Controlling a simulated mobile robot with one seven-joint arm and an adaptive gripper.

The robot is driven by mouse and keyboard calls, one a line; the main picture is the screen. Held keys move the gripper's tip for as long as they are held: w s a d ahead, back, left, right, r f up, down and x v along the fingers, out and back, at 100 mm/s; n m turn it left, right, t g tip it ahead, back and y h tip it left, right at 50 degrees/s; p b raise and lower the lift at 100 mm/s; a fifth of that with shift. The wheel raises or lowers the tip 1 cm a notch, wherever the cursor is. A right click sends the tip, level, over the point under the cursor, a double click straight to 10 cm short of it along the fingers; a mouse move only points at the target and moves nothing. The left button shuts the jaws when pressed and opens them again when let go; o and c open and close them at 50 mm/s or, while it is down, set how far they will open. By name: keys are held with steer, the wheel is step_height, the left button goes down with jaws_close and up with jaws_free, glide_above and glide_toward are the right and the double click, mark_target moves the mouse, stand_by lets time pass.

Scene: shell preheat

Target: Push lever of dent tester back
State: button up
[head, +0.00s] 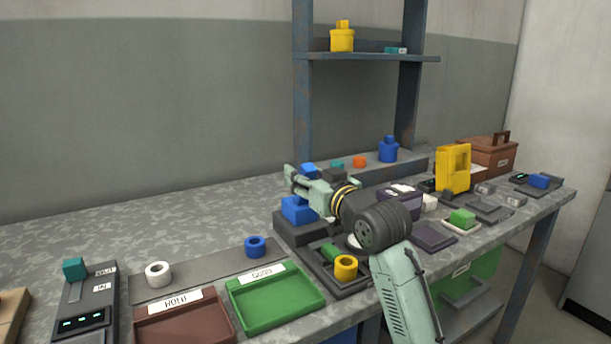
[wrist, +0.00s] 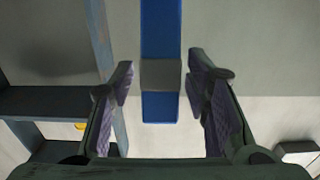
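A device with a blue block (head: 297,211) on a dark grey base (head: 300,232) stands mid-bench, and I take it for the dent tester. My gripper (head: 292,178) reaches over it from the right and hides part of it. In the wrist view, my gripper (wrist: 161,85) is open, with its two purple-padded fingers well apart. A blue upright bar (wrist: 160,38) with a grey block (wrist: 160,75) across it shows between the fingers. No contact with either finger is visible. I cannot tell which part is the lever.
A device with a teal knob (head: 75,268) is at the left front. A brown tray (head: 190,328) and a green tray (head: 275,312) lie along the front edge. A blue-grey rack post (head: 302,100) rises behind my gripper. The back left bench is clear.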

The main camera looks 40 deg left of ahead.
jaws_close()
stand_by(0.3)
stand_by(0.4)
